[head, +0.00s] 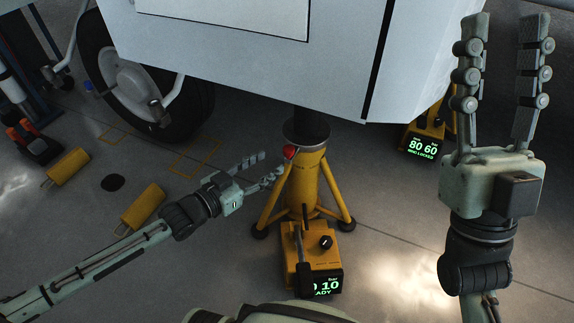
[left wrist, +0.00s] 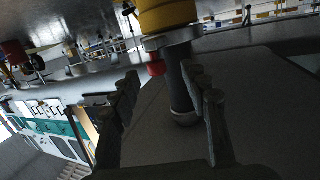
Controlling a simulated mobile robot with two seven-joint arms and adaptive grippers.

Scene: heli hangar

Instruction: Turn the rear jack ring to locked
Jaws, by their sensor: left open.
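The rear jack (head: 303,185) is a yellow tripod under the white body. Its grey ring (head: 306,132) sits around the dark ram at the top, with a red knob (head: 290,152) on its left side. My left gripper (head: 270,164) is open beside the knob, its fingers pointing at the jack. In the left wrist view, which looks upside down, the red knob (left wrist: 156,68) and ring (left wrist: 170,38) appear beyond the open fingers (left wrist: 166,86). Contact cannot be told. The jack's box (head: 312,262) displays "10" and "READY". My right gripper (head: 506,35) is open, empty and raised at right.
The white body (head: 250,60) hangs low over the jack. A second yellow unit (head: 424,138) behind reads "80 60" and "LOCKED". A wheel (head: 140,80) and yellow cylindrical chocks (head: 142,208) are at left. The floor at lower right is clear.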

